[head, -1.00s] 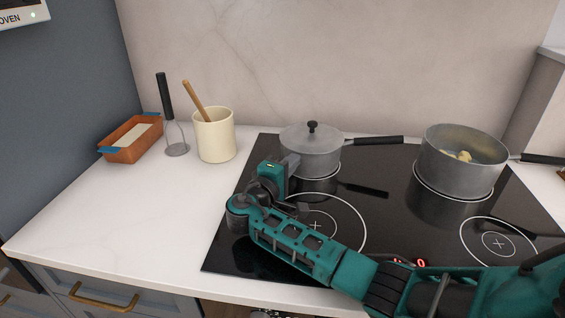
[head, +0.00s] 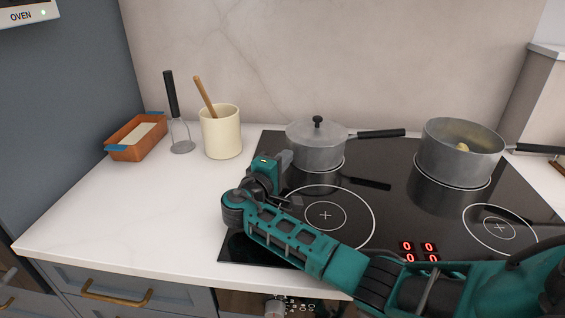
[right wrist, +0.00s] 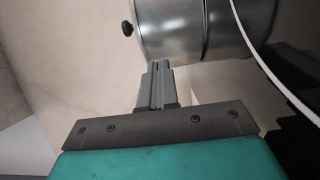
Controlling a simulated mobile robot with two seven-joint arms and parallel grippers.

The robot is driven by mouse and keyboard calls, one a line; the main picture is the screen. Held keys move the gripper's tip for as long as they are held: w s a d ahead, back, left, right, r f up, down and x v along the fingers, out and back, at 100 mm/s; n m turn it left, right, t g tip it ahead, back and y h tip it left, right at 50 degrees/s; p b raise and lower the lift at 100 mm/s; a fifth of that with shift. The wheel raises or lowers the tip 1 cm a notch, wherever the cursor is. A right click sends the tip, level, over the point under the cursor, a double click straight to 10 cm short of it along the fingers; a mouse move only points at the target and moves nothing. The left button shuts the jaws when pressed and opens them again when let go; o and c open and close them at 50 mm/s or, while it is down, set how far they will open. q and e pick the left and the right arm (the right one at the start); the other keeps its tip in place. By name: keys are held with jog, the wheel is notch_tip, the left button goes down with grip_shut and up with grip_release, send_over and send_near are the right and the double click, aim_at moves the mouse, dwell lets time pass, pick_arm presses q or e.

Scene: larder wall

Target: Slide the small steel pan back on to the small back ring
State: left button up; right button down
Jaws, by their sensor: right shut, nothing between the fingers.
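The small steel pan (head: 316,158), with a lid and black knob, stands upright at the back left of the hob, its black handle pointing right. A thin pale arc of the small back ring (head: 343,166) shows at its front right; the rest is hidden. My right gripper (head: 284,159) is shut and empty at the pan's front left side. In the right wrist view the shut fingers (right wrist: 160,68) point at the pan's wall (right wrist: 172,28), very close; I cannot tell whether they touch. My left gripper is not in view.
A larger steel pot (head: 458,155) stands on the back right ring. The front left ring (head: 325,215) is bare, with my right arm across its near side. A cream crock (head: 221,135), a masher (head: 173,110) and a loaf tin (head: 136,148) stand on the left counter.

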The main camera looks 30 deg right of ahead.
jog(key=shift+a, duration=0.2)
jog(key=p+v, duration=0.2)
jog(key=v, duration=0.6)
jog(key=shift+s+a+p, duration=0.2)
jog(key=shift+a+p, duration=0.1)
jog(key=shift+a, duration=0.05)
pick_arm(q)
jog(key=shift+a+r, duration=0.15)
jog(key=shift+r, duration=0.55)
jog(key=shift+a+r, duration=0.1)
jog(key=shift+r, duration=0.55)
pick_arm(e)
jog(key=shift+s+a, duration=0.3)
jog(key=shift+a, duration=0.2)
